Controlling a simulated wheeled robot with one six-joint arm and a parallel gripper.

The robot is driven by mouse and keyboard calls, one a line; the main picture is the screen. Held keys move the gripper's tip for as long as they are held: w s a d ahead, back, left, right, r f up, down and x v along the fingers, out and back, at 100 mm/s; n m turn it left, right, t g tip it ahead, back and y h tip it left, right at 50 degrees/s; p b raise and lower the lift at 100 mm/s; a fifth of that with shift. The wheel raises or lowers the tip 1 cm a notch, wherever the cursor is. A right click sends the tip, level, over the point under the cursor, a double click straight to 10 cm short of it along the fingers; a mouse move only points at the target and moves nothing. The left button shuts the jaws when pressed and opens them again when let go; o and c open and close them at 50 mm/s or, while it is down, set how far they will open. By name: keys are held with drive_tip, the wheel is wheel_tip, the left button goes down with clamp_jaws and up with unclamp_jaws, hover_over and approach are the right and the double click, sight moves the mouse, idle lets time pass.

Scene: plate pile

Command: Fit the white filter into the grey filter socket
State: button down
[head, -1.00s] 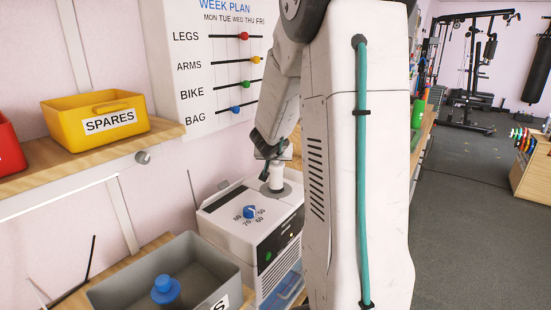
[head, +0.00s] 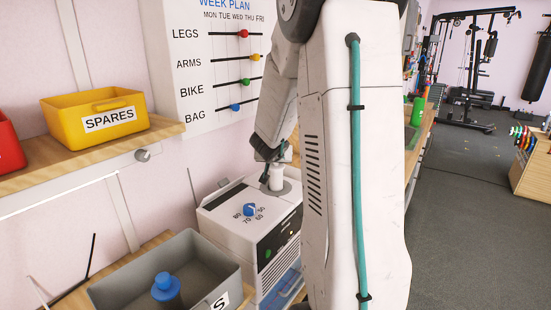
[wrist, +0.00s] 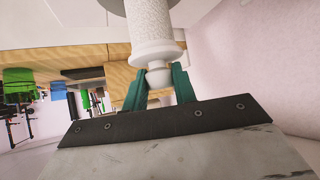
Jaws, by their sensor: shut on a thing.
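The white filter (head: 276,179) stands about upright over the grey filter socket (head: 287,188) on top of the white machine. In the wrist view the filter (wrist: 155,30) has a speckled body, a smooth wide collar and a rounded knob. My gripper (wrist: 160,84) is shut on that knob, with a green finger on each side. It also shows in the head view (head: 268,156), above the filter. The filter's far end meets the grey socket rim (wrist: 113,6) at the top of the wrist view. How deep it sits is hidden.
The white machine (head: 235,222) has a blue dial (head: 250,210) on top. A grey bin (head: 200,262) with a blue-topped item stands in front of it. A yellow SPARES bin (head: 95,112) is on the shelf at left. The week plan board (head: 205,75) hangs behind my gripper.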

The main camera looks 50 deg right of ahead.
sight(275, 179)
drive_tip(key=shift+f, duration=4)
drive_tip(key=c, duration=1)
unclamp_jaws()
drive_tip(key=shift+c, duration=0.2)
drive_tip(key=shift+v, duration=3.9)
